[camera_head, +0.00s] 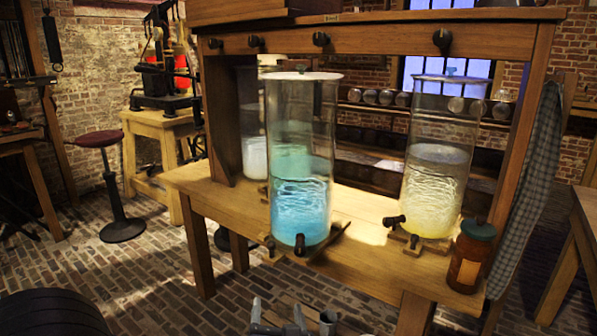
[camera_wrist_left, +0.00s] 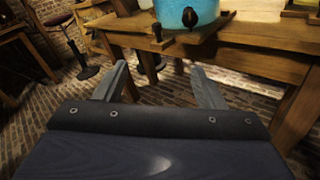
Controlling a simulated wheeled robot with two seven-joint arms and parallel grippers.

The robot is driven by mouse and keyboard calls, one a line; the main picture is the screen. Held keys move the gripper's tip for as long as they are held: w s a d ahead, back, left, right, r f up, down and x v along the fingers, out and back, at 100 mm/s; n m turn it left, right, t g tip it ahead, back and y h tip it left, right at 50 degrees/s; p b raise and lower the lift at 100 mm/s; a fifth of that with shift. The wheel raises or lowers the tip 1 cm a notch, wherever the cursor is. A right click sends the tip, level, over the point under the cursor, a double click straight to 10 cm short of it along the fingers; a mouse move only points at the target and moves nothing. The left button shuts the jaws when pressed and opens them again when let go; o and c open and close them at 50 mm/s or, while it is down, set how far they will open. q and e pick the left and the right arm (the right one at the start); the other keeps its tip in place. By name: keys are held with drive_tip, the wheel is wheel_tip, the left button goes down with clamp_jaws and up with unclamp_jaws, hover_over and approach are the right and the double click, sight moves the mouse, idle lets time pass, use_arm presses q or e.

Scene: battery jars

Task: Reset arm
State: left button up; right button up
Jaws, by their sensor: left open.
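My left gripper (camera_head: 279,317) shows at the bottom edge of the head view, low in front of the wooden bench (camera_head: 370,268). In the left wrist view its two grey fingers (camera_wrist_left: 160,78) stand wide apart with nothing between them. The bench front (camera_wrist_left: 240,60) lies beyond the fingertips, and no contact shows. My right gripper is in neither view.
A tall glass jar of blue liquid (camera_head: 300,205) and one of yellowish liquid (camera_head: 432,195) stand on the bench, with taps in front. A brown bottle (camera_head: 469,258) stands near the bench's right end. A stool (camera_head: 120,228) stands left on open brick floor.

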use_arm(q)
drive_tip(key=s+a+f+n+g+y, duration=0.25)
drive_tip(key=s+a+n+g, duration=0.2)
drive_tip(key=a+n, duration=0.45)
drive_tip(key=s+a+f+n+g+y, duration=0.25)
drive_tip(key=a+n+g, duration=0.35)
drive_tip(key=a, duration=0.6)
drive_tip(key=s+f+n+g+h, duration=0.35)
drive_tip(key=s+n+h, duration=0.25)
drive_tip(key=s+n, duration=0.9)
drive_tip(key=s+d+r+n+t+h, duration=0.25)
drive_tip(key=d+r+n+h, duration=0.2)
drive_tip(key=n, duration=0.55)
wheel_tip(320, 180, up, 27)
drive_tip(key=p, duration=2.6)
drive_tip(key=shift+w+f, duration=0.2)
drive_tip(key=shift+w, duration=0.25)
drive_tip(key=shift+a, duration=0.1)
